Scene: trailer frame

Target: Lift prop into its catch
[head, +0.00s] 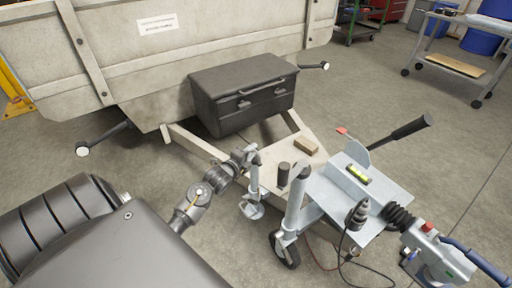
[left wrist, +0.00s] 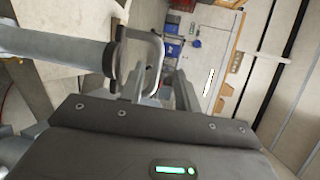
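The prop, a light steel leg (head: 252,188) with a round foot (head: 252,211), hangs roughly upright beside the trailer drawbar. Its top lies close to my left gripper (head: 246,156), which reaches in from the lower left. In the left wrist view a thick grey tube (left wrist: 50,45) comes in from the left, with a U-shaped metal handle (left wrist: 150,37) at its end. My left gripper's two fingers (left wrist: 160,88) stand apart, with one leg of the handle seen between them and a gap showing. Contact is not clear. I cannot make out the catch. My right gripper is not in view.
A dark toolbox (head: 243,95) sits before the trailer body (head: 150,55). A wooden block (head: 306,146) lies on the drawbar.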

